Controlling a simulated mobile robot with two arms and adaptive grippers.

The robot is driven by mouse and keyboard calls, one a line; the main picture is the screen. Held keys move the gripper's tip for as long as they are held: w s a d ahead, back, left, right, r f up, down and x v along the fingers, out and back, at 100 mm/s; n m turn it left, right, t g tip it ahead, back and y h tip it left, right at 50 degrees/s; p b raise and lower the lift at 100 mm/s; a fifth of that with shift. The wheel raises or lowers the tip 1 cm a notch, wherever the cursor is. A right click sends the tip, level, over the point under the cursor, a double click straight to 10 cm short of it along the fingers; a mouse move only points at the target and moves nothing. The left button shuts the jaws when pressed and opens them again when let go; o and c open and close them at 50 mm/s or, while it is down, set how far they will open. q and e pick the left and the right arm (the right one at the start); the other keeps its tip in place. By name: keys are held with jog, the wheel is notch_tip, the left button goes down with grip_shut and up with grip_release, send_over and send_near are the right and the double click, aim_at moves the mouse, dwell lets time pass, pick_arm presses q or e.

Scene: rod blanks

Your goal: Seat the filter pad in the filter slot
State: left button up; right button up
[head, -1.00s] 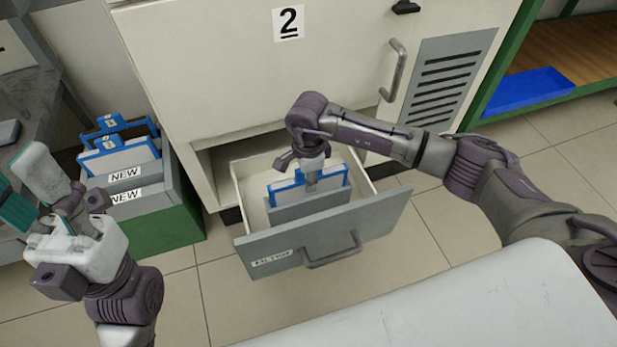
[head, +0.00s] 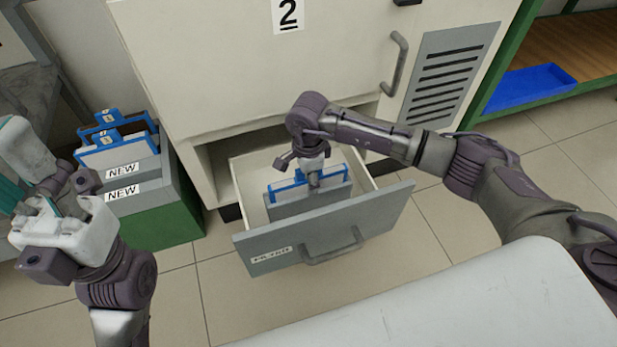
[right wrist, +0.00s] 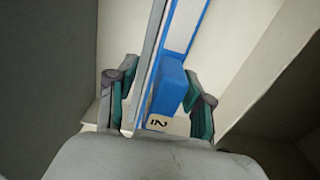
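A filter pad (head: 331,176) with a blue frame stands upright in the grey filter slot (head: 300,207) inside the open drawer. Its blue frame top shows above the slot's grey wall; how deep it sits I cannot tell. My right gripper (head: 314,182) points down over the pad's blue tab. In the right wrist view the teal fingers of the right gripper (right wrist: 160,102) stand apart on either side of the blue tab (right wrist: 171,86), which carries an underlined 2. A gap shows at the left finger. My left gripper (head: 22,180) is open and empty at the left edge.
The drawer (head: 325,236) is pulled out of the white cabinet (head: 230,70) marked 2. Left of it, a green and grey bin (head: 165,215) labelled NEW holds blue-framed pads (head: 112,152). A blue tray (head: 530,88) lies on a shelf at right.

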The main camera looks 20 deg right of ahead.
notch_tip(320, 180, up, 12)
dwell(0.6)
dwell(0.5)
